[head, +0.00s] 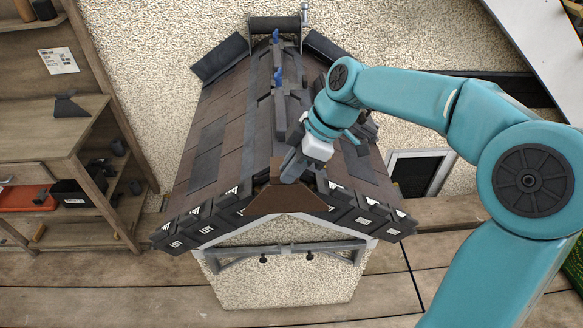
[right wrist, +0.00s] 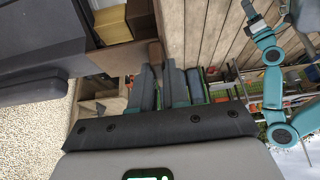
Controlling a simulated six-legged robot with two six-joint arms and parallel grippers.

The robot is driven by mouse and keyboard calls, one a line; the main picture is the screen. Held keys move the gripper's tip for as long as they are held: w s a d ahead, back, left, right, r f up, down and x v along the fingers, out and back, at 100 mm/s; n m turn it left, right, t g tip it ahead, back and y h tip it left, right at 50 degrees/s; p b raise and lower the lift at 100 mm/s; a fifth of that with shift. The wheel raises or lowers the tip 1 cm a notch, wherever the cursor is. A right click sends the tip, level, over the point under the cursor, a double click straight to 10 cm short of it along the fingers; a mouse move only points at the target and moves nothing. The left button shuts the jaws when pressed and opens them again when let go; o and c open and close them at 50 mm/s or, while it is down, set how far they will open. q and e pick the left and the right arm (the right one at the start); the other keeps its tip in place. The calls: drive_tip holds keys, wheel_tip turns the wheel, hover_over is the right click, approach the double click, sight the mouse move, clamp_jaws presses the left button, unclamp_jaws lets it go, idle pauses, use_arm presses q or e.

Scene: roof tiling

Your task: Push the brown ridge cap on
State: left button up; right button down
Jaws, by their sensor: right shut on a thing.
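The brown ridge cap (head: 285,198) sits at the near end of the roof ridge, its flared sides sloping down over the front gable edges. My right gripper (head: 291,167) reaches down from the right and is shut on the cap's upper part. The fingers hide some of the cap's top, and I cannot tell how tightly it seats on the ridge. In the right wrist view, the fingers (right wrist: 160,86) point away from the camera, with a narrow brown piece just beyond them. My left gripper is not seen in the head view.
Dark ridge pieces with blue clips (head: 278,77) run along the ridge behind the gripper. Brown and grey shingles (head: 208,145) cover the left slope. A wooden shelf unit (head: 50,135) stands at left, with a dark cap-shaped piece (head: 69,106) on it. A window (head: 420,172) is at right.

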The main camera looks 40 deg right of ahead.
drive_tip(key=shift+w+d, duration=0.4)
drive_tip(key=shift+w, duration=0.25)
idle(0.7)
drive_tip(key=shift+w+d, duration=0.15)
drive_tip(key=shift+w, duration=0.1)
drive_tip(key=shift+w+d, duration=0.1)
drive_tip(key=shift+w, duration=0.05)
idle(0.3)
drive_tip(key=shift+w+d+p, duration=0.15)
drive_tip(key=shift+w+p, duration=0.05)
drive_tip(key=shift+p, duration=0.1)
drive_tip(key=shift+w, duration=0.1)
idle(0.8)
drive_tip(key=c, duration=1.1)
unclamp_jaws()
drive_tip(key=shift+o, duration=0.2)
drive_tip(key=shift+r, duration=0.1)
